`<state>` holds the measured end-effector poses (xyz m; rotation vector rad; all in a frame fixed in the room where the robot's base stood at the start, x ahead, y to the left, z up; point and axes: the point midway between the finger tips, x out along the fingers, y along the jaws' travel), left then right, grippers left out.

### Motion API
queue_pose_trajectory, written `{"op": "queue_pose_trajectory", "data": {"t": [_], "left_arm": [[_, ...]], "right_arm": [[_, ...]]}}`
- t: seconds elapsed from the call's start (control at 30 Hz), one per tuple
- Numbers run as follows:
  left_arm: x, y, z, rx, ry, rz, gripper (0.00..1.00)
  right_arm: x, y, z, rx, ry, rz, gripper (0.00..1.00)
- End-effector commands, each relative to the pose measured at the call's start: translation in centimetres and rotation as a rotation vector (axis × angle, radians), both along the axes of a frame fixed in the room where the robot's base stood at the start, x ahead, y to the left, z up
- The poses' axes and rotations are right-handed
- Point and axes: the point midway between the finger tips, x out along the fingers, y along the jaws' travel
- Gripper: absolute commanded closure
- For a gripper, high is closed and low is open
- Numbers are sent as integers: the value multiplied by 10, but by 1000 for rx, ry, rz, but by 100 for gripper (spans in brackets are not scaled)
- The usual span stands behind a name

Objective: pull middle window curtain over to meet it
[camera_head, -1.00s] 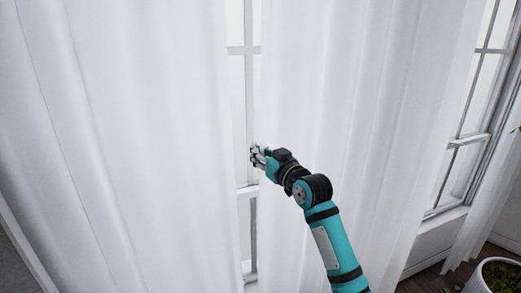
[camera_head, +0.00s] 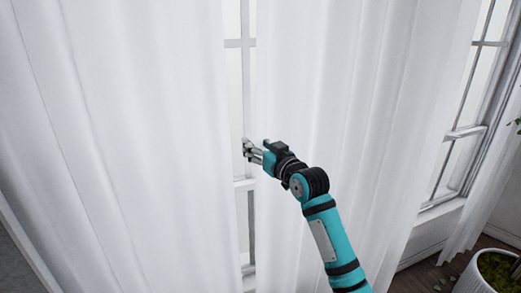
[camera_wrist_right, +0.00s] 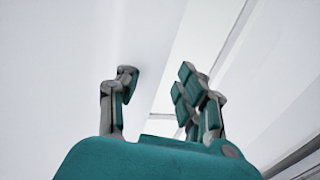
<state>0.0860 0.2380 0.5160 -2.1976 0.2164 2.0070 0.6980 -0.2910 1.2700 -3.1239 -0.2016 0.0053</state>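My right gripper (camera_head: 250,151) is at this gap, beside the inner edge of the right panel. In the wrist view, the right gripper (camera_wrist_right: 157,80) has its fingers spread apart, with white cloth (camera_wrist_right: 50,70) behind and left of them. I see no cloth pinched between the fingers; contact with the cloth cannot be told. My left gripper is out of view.
Another window (camera_head: 465,130) stands uncovered at the right, past the right panel's outer edge. A white planter (camera_head: 470,280) with green plants is at the lower right on the dark floor. My right arm crosses in front of the right panel.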

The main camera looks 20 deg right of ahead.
Motion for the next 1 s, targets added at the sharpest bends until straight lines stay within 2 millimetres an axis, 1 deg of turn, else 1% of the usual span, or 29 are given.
{"op": "queue_pose_trajectory", "data": {"t": [0.07,0.17,0.4,0.5,0.6,0.77,1.0], "left_arm": [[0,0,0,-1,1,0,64],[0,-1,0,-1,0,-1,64],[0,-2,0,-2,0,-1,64],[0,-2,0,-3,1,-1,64],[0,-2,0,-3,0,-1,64],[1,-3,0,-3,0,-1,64],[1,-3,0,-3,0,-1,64]], "right_arm": [[-6,-2,-1,-2,1,-1,64],[-22,-3,-1,-2,1,-1,64],[-74,-9,-1,-4,2,0,64],[-92,-11,-2,-2,4,0,64],[-106,-14,-2,-2,4,-1,64],[-117,-15,-1,-1,3,0,64],[-118,-15,-1,0,3,0,64]]}}
